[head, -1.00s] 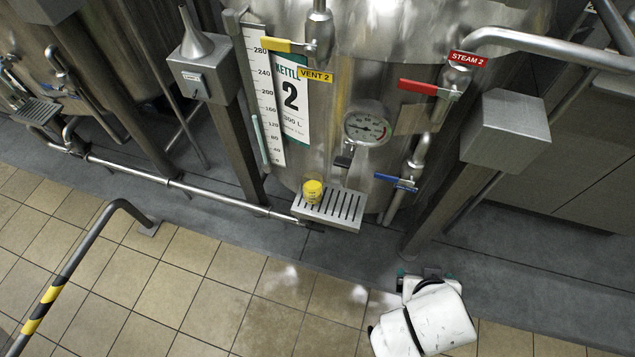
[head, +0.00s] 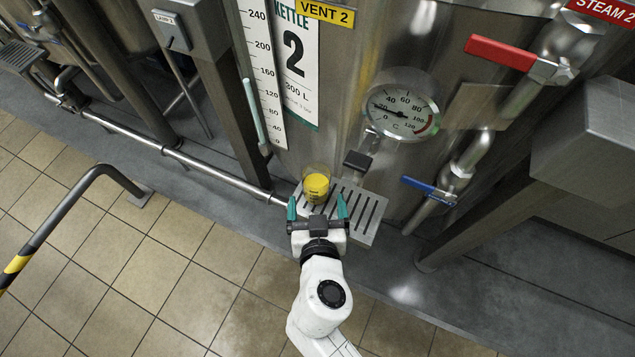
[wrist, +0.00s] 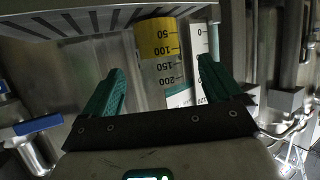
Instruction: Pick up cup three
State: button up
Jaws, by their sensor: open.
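A clear graduated cup with yellow contents (head: 316,188) stands on the slotted drip tray (head: 368,236) in front of kettle 2. I can read no cup number on it. My gripper (head: 317,208) is open at the tray's front edge, with one green finger towards each side of the cup. In the wrist view the cup appears upside down, its yellow part (wrist: 157,38) at the top and its scale marks facing me. There it lies between the lines of the two fingers of my gripper (wrist: 160,64), just beyond their tips. No grip on it shows.
A small dark tap (head: 357,161) and a round gauge (head: 402,105) sit above the tray. A blue-handled valve (head: 428,188) is to the right. A steel post (head: 232,120) and a low pipe (head: 215,174) are on the left. The tiled floor in front is open.

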aim_at(317, 193)
jog(key=shift+x, duration=3.4)
jog(key=shift+w+r, duration=0.1)
jog(key=shift+r, duration=0.05)
jog(key=shift+c, duration=0.2)
jog(key=c, duration=1)
jog(key=shift+r, duration=0.1)
